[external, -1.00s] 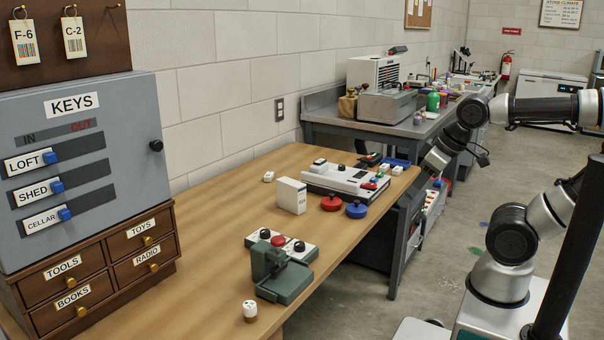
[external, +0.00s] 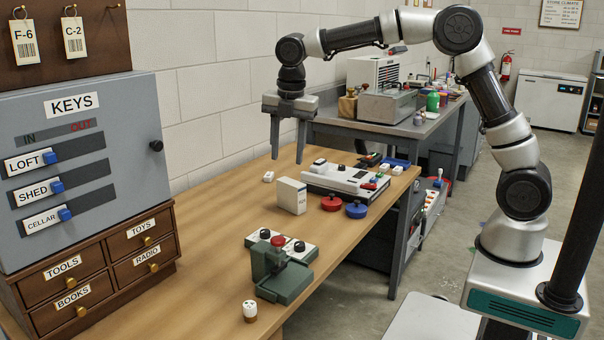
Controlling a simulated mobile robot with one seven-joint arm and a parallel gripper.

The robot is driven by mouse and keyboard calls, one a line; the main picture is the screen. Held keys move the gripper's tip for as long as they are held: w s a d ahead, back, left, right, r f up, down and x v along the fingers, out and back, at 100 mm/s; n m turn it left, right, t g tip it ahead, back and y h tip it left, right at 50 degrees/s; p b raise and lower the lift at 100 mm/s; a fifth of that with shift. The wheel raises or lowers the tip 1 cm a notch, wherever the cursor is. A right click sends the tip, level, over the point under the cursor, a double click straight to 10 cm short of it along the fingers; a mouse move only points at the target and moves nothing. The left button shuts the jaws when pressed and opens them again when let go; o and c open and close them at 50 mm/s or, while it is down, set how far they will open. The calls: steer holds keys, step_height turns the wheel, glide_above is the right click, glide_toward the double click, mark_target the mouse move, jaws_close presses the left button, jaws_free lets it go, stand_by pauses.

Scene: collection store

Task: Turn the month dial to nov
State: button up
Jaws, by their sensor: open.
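No dial with readable month names shows in the external view, so I cannot tell which knob is the month dial or where it is set. A long white device (external: 345,182) with a black knob (external: 338,169) and small coloured buttons lies on the wooden table.
A white box (external: 291,196), a red round item (external: 331,202) and a blue one (external: 357,209) stand near the long device. The KEYS cabinet (external: 130,130) and wooden drawers (external: 110,262) fill the left. The table's middle left (external: 215,230) is clear.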

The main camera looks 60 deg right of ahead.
mark_target(265, 231)
steer(key=w+a+f+n+g+p, duration=0.1)
steer(key=w+a+f+n+p, duration=0.15)
steer(key=w+f+n, duration=0.35)
steer(key=shift+y, duration=0.3)
steer(key=f+b, duration=0.1)
steer(key=f, duration=0.7)
steer(key=f+b, duration=0.2)
steer(key=f, duration=0.6)
steer(key=shift+w+f, duration=0.2)
steer(key=shift+f, duration=0.2)
steer(key=c, duration=1.1)
